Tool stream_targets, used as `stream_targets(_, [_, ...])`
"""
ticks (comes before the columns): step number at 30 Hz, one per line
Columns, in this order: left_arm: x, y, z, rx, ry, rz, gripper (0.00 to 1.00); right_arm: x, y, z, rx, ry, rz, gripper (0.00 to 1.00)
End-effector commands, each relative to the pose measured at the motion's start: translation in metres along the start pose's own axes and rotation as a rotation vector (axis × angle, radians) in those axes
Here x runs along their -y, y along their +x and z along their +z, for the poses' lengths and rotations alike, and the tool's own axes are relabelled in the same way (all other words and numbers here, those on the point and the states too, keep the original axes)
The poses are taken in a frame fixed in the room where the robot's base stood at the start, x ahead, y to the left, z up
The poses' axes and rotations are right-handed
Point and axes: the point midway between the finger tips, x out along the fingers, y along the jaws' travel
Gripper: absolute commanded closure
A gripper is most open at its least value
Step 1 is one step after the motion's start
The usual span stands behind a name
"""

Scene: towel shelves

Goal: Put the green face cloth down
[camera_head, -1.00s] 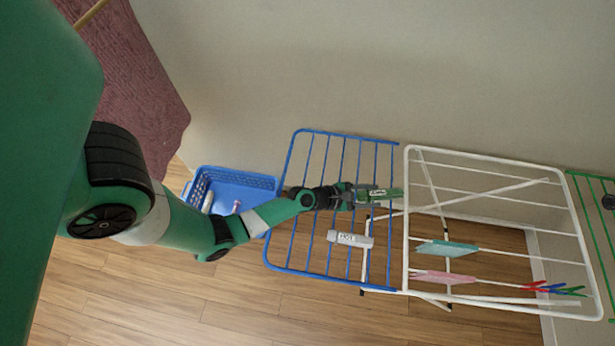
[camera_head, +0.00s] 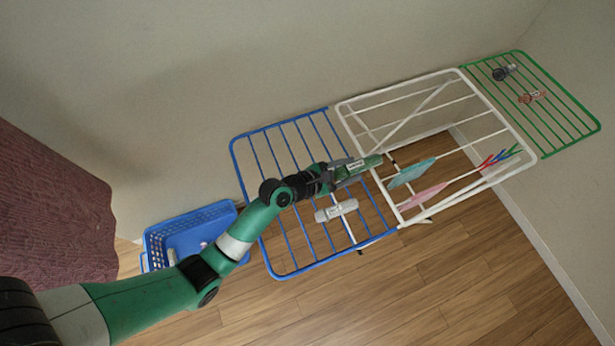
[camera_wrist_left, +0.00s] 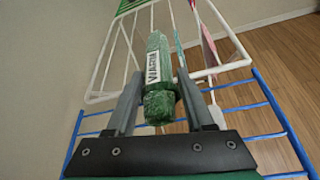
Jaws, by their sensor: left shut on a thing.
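The green face cloth (camera_head: 364,163) is a small roll with a white label band; in the left wrist view the green face cloth (camera_wrist_left: 158,102) has a band reading "WARM". My left gripper (camera_head: 345,171) is shut on it, with one finger on each side of the roll (camera_wrist_left: 158,92). The roll is over the border between the blue rack wing (camera_head: 240,178) and the white rack (camera_head: 458,72). I cannot tell whether it touches the bars. My right gripper is not in view.
A white roll (camera_head: 336,210) lies on the blue wing beside my gripper. A teal cloth (camera_head: 411,173), a pink cloth (camera_head: 421,196) and colored pegs (camera_head: 497,158) are on the white rack. The green wing (camera_head: 566,95) holds two small items. A blue basket (camera_head: 152,246) stands at left.

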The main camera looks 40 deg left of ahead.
Motion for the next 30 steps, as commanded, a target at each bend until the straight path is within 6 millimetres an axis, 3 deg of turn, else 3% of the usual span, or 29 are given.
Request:
stream_targets(9, [-0.040, -0.042, -0.077, -0.002, -0.006, 0.009, 1.00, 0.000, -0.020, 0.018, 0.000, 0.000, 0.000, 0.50])
stream_targets(12, [-0.043, -0.045, -0.108, -0.002, -0.006, 0.006, 1.00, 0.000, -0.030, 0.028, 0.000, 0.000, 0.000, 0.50])
stream_targets(15, [-0.047, -0.049, -0.127, -0.001, -0.004, 0.004, 1.00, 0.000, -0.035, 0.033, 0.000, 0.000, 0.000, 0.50])
stream_targets(23, [-0.050, -0.052, -0.138, 0.000, 0.000, 0.002, 1.00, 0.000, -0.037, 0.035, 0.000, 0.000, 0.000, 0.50])
stream_targets(30, [-0.044, -0.043, -0.174, 0.000, -0.001, 0.001, 1.00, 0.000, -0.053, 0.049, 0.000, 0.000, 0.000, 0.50])
